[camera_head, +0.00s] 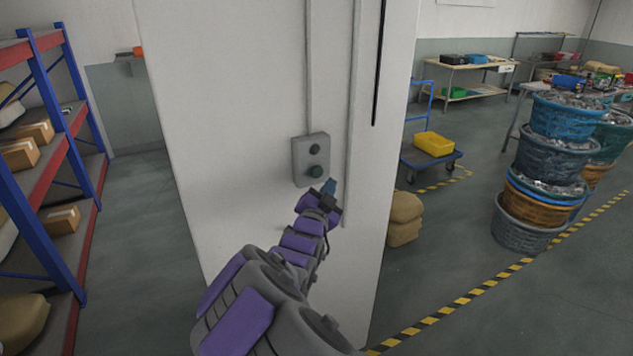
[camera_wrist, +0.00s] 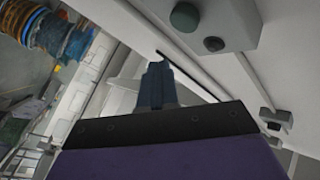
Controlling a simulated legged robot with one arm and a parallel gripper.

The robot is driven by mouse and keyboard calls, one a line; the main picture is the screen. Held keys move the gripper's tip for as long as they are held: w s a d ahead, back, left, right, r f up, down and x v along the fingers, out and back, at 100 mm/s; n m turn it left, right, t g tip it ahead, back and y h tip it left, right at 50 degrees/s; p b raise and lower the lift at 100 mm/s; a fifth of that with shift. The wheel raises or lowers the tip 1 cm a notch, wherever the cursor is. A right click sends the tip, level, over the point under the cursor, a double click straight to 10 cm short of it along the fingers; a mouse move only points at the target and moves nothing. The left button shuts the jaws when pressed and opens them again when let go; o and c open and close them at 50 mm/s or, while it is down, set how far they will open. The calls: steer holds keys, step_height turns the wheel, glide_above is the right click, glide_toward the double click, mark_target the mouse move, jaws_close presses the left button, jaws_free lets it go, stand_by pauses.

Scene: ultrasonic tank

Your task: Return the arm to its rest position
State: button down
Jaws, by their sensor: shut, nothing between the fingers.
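My purple and grey arm reaches forward from the bottom of the head view toward a white pillar. My gripper (camera_head: 329,188) is shut and empty, just below and right of a grey button box (camera_head: 311,160) on the pillar. In the wrist view the gripper (camera_wrist: 156,72) shows as dark blue fingers held together. The button box (camera_wrist: 237,22) is at the top there, with a green button and a dark button on its face. The gripper looks apart from the buttons. I cannot tell its exact distance from the pillar.
The white pillar (camera_head: 230,110) stands close in front. A blue and red shelf (camera_head: 50,160) with cartons is at the left. Stacked baskets (camera_head: 528,235) stand at the right, and a blue trolley (camera_head: 430,159) with a yellow crate is behind. Open floor (camera_head: 480,320) lies at the lower right.

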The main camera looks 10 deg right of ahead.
steer(key=shift+s+d, duration=0.2)
steer(key=shift+s, duration=0.3)
steer(key=s+a+f+n+g+y, duration=0.1)
steer(key=s+f+n+g+y, duration=0.35)
steer(key=s, duration=0.55)
steer(key=s+f+n+g+y, duration=0.35)
steer(key=s+f+g, duration=0.2)
steer(key=s, duration=0.55)
steer(key=s+n+g, duration=0.4)
steer(key=s+g, duration=0.5)
steer(key=s, duration=1.9)
steer(key=shift+s+d+f+n+y, duration=0.15)
steer(key=shift+s+d+n+y, duration=0.1)
steer(key=shift+d+n+y, duration=0.2)
